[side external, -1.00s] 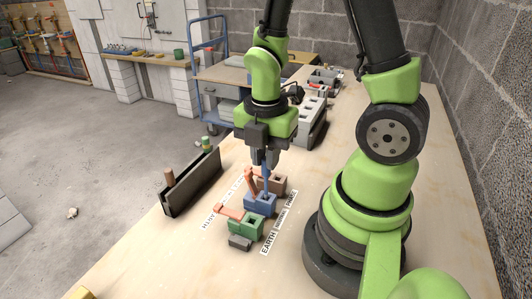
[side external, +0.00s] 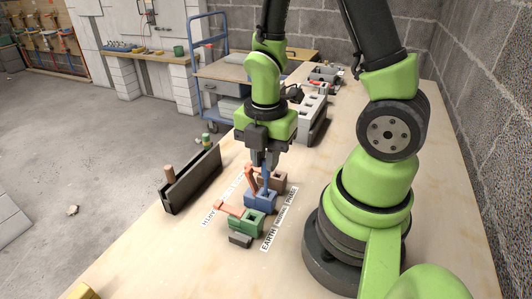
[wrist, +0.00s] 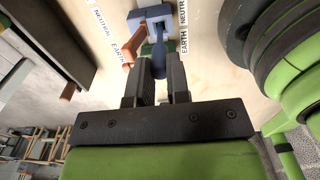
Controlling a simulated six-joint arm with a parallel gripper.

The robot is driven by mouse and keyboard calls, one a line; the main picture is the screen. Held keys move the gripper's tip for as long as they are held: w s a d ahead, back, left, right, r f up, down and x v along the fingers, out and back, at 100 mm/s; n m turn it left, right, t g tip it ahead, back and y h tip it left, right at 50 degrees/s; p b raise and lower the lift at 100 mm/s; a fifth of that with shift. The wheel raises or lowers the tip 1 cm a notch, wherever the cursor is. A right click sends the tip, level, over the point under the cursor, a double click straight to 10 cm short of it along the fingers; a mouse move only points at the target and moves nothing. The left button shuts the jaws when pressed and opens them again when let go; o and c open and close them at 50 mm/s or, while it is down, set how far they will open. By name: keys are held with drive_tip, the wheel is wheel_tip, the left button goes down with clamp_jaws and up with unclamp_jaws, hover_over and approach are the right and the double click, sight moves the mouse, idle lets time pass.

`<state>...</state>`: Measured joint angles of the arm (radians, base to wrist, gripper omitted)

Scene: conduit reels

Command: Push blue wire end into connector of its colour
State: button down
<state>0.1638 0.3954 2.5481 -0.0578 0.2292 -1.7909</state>
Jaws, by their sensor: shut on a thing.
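My gripper (side external: 266,160) is shut on the blue wire end (side external: 266,179), which hangs upright below the fingers. The blue connector (side external: 261,203) is directly beneath; the wire's lower tip meets its top in the side view, but I cannot tell how deep it sits. In the wrist view the blue wire (wrist: 158,65) runs from between the fingers (wrist: 160,76) toward the blue connector (wrist: 150,20). A brown connector (side external: 272,181) stands behind it and a green connector (side external: 244,226) in front. An orange lever (side external: 250,180) stands raised beside the blue connector.
Another orange lever (side external: 229,210) lies out from the green connector. A dark rack (side external: 192,181) at left holds a brown wire end (side external: 169,175) and a green one (side external: 206,139). A label strip (side external: 281,218) lies right of the connectors. Grey blocks (side external: 311,116) stand behind.

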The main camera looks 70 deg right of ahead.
drive_tip(key=shift+f, duration=0.6)
idle(0.3)
drive_tip(key=c, duration=0.8)
unclamp_jaws()
drive_tip(key=shift+r, duration=3.55)
